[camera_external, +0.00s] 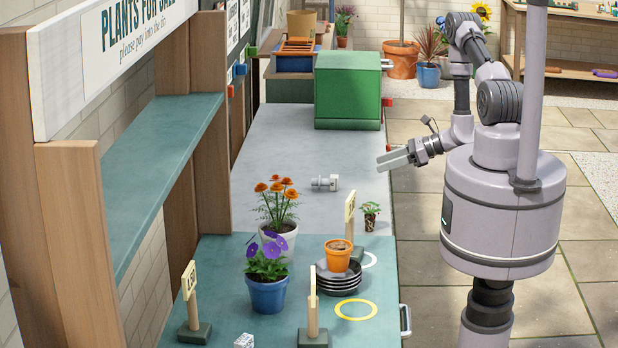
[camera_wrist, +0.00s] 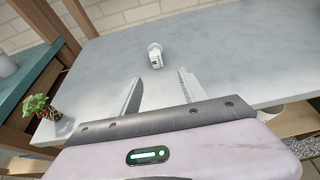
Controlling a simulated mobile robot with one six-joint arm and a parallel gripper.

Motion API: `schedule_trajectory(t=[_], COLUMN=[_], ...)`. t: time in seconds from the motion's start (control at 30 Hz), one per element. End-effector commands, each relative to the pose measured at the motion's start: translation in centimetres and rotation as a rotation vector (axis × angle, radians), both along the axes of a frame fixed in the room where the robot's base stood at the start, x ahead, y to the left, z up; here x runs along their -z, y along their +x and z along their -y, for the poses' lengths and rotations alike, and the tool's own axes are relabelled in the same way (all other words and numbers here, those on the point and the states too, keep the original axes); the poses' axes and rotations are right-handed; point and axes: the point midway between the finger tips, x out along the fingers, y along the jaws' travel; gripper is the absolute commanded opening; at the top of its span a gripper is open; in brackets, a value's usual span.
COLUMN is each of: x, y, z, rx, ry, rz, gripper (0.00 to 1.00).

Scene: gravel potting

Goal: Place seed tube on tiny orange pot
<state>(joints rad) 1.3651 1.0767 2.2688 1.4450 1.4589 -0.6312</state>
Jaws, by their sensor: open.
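A small white cylinder with a wider end and dark print (camera_external: 325,183), which looks like the seed tube, lies on its side on the grey bench. It also shows ahead of my fingertips in the wrist view (camera_wrist: 155,56). The tiny orange pot (camera_external: 338,259) stands upright on a stack of dark saucers (camera_external: 340,279) on the teal bench section; brown fill shows at its top. My gripper (camera_external: 393,160) is open and empty, above the right edge of the grey bench, apart from the tube. Both fingers show in the wrist view (camera_wrist: 159,82).
A small seedling (camera_external: 370,213) stands near the bench's right edge. Purple (camera_external: 268,292) and orange (camera_external: 278,238) flower pots stand left of the saucers. Sign stands (camera_external: 313,313) flank them. A green box (camera_external: 347,92) sits at the far end. The grey bench around the tube is clear.

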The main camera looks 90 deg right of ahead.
Motion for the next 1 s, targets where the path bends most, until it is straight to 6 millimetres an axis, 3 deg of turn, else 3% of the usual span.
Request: schedule_trajectory(t=[0.3,0.7,0.97,1.0], x=[3.7,6.1,6.1,6.1], y=[8.4,14.3,14.9,14.9], z=[-0.3,-0.9,-0.8,-0.8], rx=[-0.012,-0.012,-0.010,-0.010], ry=[-0.003,-0.002,0.000,0.000], rz=[0.000,0.000,0.000,0.000], gripper=[0.51,0.51,0.51,0.45])
